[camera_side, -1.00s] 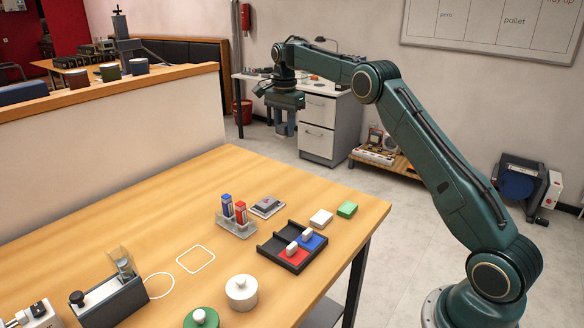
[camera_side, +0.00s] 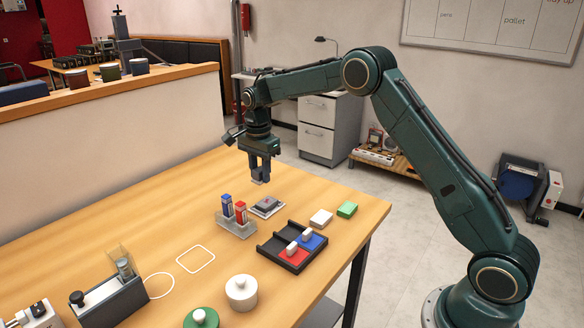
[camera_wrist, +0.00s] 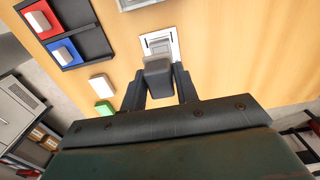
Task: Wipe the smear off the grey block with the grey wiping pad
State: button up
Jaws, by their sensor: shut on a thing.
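My gripper (camera_side: 260,178) is shut on the grey wiping pad (camera_wrist: 157,70), which shows between the fingers in the wrist view. In the side view my gripper hangs pointing down above the table's far part, clear of the surface. The grey block (camera_side: 267,203) sits on a pale plate on the table, just below and to the right of my gripper in the side view. A small reddish mark seems to lie on its top, too small to be sure of. In the wrist view the block (camera_wrist: 159,45) is partly hidden behind the pad.
A dark tray (camera_side: 262,250) holds red and blue pieces with white knobs. A white block (camera_side: 321,218) and a green block (camera_side: 347,209) lie to the right. Lidded pots stand nearer the front.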

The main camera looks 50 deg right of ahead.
aim_at(262, 205)
jog(key=shift+f, duration=0.1)
jog(key=shift+f, duration=3.7)
jog(key=shift+d+f, duration=0.35)
jog(key=shift+d, duration=0.35)
jog(key=shift+c, duration=0.3)
jog(key=shift+d, duration=2)
jog(key=shift+a, duration=2.8)
jog(key=shift+d+r, duration=0.1)
jog(key=shift+r, duration=4.05)
